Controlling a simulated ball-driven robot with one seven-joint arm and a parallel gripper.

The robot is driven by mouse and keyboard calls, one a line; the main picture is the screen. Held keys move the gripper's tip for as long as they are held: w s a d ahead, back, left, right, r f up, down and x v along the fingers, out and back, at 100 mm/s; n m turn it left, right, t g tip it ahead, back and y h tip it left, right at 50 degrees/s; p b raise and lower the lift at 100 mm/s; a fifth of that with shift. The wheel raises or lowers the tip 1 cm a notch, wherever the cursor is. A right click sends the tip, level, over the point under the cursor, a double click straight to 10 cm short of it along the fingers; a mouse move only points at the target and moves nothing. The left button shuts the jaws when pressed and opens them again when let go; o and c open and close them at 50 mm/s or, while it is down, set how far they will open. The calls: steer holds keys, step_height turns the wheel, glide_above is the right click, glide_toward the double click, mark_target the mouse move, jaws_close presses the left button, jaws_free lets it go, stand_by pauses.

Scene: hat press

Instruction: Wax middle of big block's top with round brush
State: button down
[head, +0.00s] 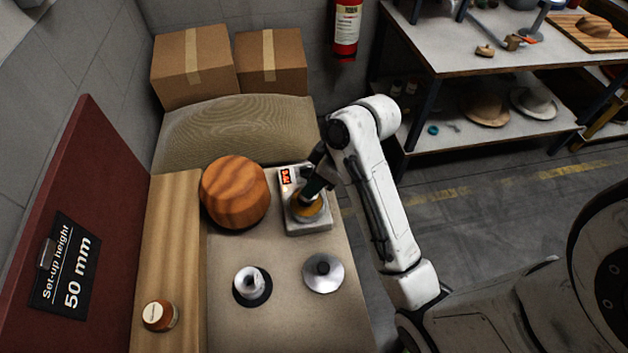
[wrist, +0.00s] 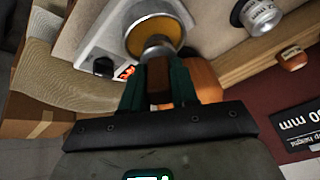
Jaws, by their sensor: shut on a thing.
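The big block (head: 235,190), a rounded piece of striped wood, stands on the table left of a grey heater with a red display (head: 287,177). In the wrist view the block (wrist: 203,78) shows partly behind my fingers. An amber, metal-rimmed wax pot (head: 306,211) sits on the heater, also seen in the wrist view (wrist: 168,45). My gripper (head: 316,184) is above the pot, right of the block. It is shut on the brown handle of the round brush (wrist: 158,78). The brush's grey collar points into the pot; its bristles are hidden.
In front stand a metal piece on a black disc (head: 252,284) and a shiny round metal piece (head: 323,272). A small labelled jar (head: 159,315) stands on the wooden plank (head: 165,255) at left. A padded cushion (head: 235,130) and boxes (head: 193,65) are behind.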

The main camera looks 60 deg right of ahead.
steer(key=shift+f, duration=0.4)
steer(key=shift+f, duration=0.15)
stand_by(2.3)
steer(key=shift+p, duration=0.3)
step_height(320, 180, up, 7)
steer(key=p, duration=0.7)
steer(key=shift+s, duration=0.1)
stand_by(0.7)
